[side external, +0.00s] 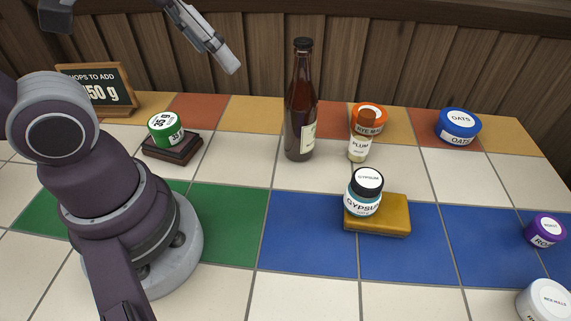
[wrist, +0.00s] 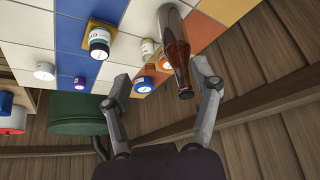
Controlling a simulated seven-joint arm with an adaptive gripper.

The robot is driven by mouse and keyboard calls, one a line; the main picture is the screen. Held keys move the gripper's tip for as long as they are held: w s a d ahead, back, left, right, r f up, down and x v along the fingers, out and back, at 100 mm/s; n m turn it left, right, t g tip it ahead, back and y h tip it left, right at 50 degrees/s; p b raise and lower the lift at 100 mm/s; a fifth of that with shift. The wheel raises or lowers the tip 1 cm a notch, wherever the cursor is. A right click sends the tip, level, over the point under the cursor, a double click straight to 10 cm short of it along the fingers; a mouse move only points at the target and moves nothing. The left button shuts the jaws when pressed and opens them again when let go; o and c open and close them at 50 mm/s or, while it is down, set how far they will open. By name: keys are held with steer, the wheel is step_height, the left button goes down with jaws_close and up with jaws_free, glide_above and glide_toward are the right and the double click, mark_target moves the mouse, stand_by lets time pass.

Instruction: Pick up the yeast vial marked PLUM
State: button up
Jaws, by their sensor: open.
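In the wrist view the vial (wrist: 148,47) shows left of the bottle, partly beside the orange tub. My gripper (wrist: 166,92) is open, its two fingers apart, with the bottle's neck appearing between them in the picture. In the side view my gripper (side external: 231,66) is raised high, left of the bottle and well away from the vial.
The tall brown bottle (side external: 300,105) stands close left of the vial. The orange tub (side external: 374,116) is just behind it. The GYPSUM jar (side external: 366,190) stands on a yellow block (side external: 394,222) in front. A blue OATS tub (side external: 459,128) is to the right. White tiles right of the vial are clear.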

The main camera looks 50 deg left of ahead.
steer(key=w+r, duration=0.3)
steer(key=n+y, duration=0.3)
steer(key=n, duration=0.2)
glide_above(367, 114)
steer(key=s+d, duration=0.2)
steer(key=s, duration=0.3)
step_height(367, 114, down, 10)
steer(key=shift+t+h, duration=0.3)
steer(key=x, duration=1.1)
steer(key=shift+s, duration=0.1)
jaws_close()
